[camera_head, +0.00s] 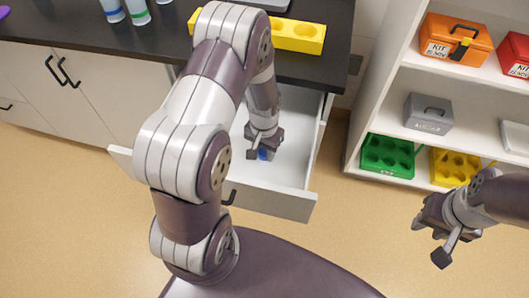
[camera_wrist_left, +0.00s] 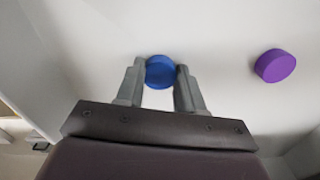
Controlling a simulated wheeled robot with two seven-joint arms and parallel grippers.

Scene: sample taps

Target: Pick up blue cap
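The blue cap (camera_wrist_left: 160,72) is a short round disc inside the open white drawer. In the head view a small blue part of it (camera_head: 264,155) shows below my left gripper (camera_head: 264,152). In the left wrist view it sits between the two fingertips of my left gripper (camera_wrist_left: 160,80), with a finger against each side and no clear gap. I cannot tell whether it still touches the drawer floor. My right gripper (camera_head: 431,240) is open and empty, at the right in front of the shelves.
A purple cap (camera_wrist_left: 275,66) lies in the drawer to the right of the blue one. The drawer (camera_head: 270,200) has walls around my left gripper. The black counter (camera_head: 90,38) above it holds bottles and a yellow rack (camera_head: 298,35). Shelves (camera_head: 390,128) with kits stand at the right.

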